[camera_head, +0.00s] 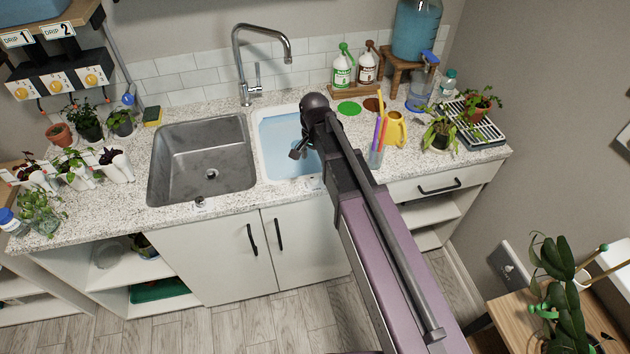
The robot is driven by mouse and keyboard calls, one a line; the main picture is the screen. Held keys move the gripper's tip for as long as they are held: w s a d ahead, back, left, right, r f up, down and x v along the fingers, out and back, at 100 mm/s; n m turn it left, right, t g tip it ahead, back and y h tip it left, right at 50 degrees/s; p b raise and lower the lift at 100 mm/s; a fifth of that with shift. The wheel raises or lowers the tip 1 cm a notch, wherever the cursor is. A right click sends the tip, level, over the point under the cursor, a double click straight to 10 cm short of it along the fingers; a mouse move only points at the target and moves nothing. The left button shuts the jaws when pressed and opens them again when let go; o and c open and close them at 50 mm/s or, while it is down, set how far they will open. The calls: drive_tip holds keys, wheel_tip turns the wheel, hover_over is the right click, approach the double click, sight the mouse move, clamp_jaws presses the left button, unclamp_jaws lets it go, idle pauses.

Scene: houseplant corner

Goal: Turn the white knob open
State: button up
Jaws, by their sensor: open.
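I cannot pick out the white knob with certainty. A small pale fitting (315,183) sits on the counter's front edge by the white basin (262,160), close to my arm. A similar small fitting (200,203) sits in front of the metal sink (160,165). I cannot tell whether either is a knob. My gripper (297,152) is open over the blue-filled basin, at the end of my outstretched arm. Nothing shows between its small, dark fingers. My arm hides part of the basin's right side.
A tall faucet (236,58) stands behind the sinks. At the left, a panel with yellow knobs (56,86) hangs above potted plants. A cup of pens (376,158), a yellow watering can (396,130) and a potted plant (439,132) stand right of my arm.

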sight(314, 177)
drive_tip(key=shift+f+b, duration=3.9)
drive_tip(key=shift+f, duration=0.25)
clamp_jaws()
